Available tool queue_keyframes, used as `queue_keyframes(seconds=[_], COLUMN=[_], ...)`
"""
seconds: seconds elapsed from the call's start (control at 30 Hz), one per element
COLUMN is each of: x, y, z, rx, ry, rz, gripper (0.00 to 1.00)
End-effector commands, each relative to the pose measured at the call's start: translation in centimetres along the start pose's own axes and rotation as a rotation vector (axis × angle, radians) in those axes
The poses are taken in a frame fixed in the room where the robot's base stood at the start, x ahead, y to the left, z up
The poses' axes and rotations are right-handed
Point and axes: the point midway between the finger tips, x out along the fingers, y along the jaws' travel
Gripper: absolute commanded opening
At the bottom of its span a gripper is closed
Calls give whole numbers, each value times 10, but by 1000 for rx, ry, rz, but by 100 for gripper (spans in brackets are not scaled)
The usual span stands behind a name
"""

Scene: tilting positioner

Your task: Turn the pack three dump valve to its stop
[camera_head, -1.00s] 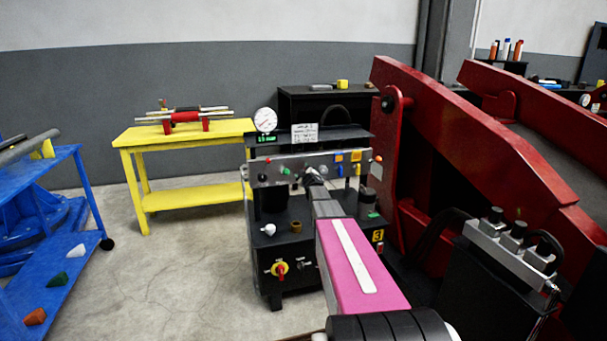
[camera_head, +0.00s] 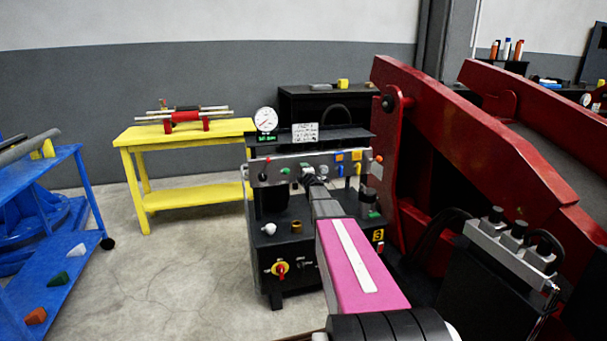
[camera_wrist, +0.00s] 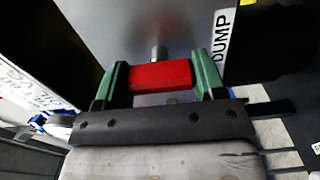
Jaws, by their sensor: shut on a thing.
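The red valve handle (camera_wrist: 160,76) sits between the green fingers of my gripper (camera_wrist: 160,82) in the wrist view. The gripper is shut on it, and a metal stem (camera_wrist: 158,53) runs from behind the handle to the dark panel. A white label reading DUMP (camera_wrist: 220,38) is right of the handle. In the head view, the black power pack (camera_head: 283,245) carries a yellow 3 plate (camera_head: 378,236). My wrist reaches its front panel and hides the handle there. How far the valve is turned cannot be told.
A pressure gauge (camera_head: 265,120) and a small display (camera_head: 267,141) stand atop the pack. A red and yellow rotary switch (camera_head: 281,268) is low on its front. The red positioner frame (camera_head: 460,130) stands close right.

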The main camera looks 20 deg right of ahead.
Motion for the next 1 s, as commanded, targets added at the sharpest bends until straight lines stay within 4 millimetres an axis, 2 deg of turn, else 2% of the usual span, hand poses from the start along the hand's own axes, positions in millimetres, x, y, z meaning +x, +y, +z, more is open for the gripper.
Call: queue_keyframes(seconds=[0.6, 0.63, 0.7, 1.0], x=[-1, -1, -1, -1], y=[-1, -1, -1, 0], z=[-1, -1, -1, 0], rx=[-45, -45, -44, -41], ry=[1, 1, 1, 0], rz=[-1, -1, -1, -1], gripper=[40, 70, 89, 89])
